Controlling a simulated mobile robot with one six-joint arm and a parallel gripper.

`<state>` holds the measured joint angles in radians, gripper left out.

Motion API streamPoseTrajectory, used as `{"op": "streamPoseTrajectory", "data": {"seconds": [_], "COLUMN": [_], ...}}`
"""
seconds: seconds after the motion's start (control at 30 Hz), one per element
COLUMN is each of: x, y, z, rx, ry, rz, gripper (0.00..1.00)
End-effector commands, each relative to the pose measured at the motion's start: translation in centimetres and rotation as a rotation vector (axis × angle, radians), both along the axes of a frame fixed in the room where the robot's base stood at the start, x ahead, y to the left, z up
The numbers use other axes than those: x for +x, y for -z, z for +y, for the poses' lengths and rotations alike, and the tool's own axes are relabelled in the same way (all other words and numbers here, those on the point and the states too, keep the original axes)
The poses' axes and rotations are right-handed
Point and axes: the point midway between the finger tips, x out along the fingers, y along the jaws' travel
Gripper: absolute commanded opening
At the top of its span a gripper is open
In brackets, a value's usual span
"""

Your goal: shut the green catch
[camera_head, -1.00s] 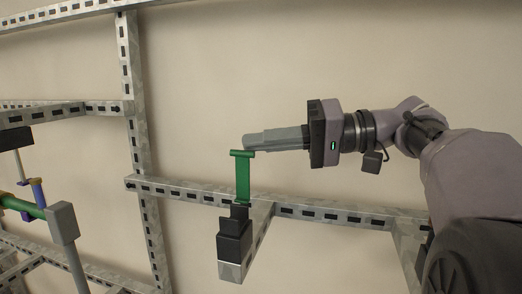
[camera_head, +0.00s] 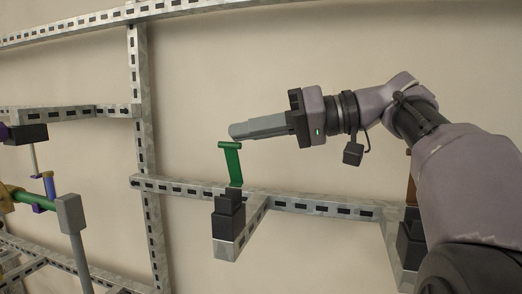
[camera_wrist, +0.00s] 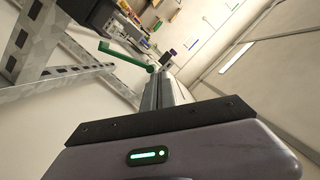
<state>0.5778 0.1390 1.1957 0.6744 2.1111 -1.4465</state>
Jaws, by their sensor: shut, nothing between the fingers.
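The green catch (camera_head: 233,165) is a flat bar with a wider cross piece at its top. It stands up from a black block (camera_head: 229,215) on a short rail stub, and its top leans a little to the left. My gripper (camera_head: 236,131) is shut and empty, with its fingertips at the catch's top end; I cannot tell if they touch it. In the wrist view the catch (camera_wrist: 127,57) runs from the black block to a spot beside my fingertips (camera_wrist: 158,75).
A slotted metal rail (camera_head: 300,204) runs behind the block, joined to an upright post (camera_head: 142,110). At the right stands another black block (camera_head: 410,243) with a brown piece above. At the left are a green bar (camera_head: 35,199) and a grey box (camera_head: 70,214). Bare wall lies behind.

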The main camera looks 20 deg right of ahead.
Motion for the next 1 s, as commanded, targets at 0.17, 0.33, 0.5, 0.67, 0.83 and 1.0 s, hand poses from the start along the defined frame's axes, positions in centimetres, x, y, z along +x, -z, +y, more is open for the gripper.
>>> {"op": "streamPoseTrajectory", "data": {"seconds": [0.17, 0.33, 0.5, 0.67, 0.83, 1.0], "x": [-1.1, -2.4, -3.6, -4.7, -5.6, -6.3], "y": [1.2, 1.6, 2.3, 3.1, 4.2, 5.2], "z": [1.0, 1.9, 2.8, 3.6, 4.3, 4.8], "rx": [-0.100, -0.195, -0.289, -0.378, -0.471, -0.556], "ry": [0.001, 0.002, 0.002, 0.001, 0.002, 0.003], "rz": [-0.138, -0.268, -0.398, -0.521, -0.649, -0.765], "gripper": [0.00, 0.00, 0.00, 0.00, 0.00, 0.00]}}
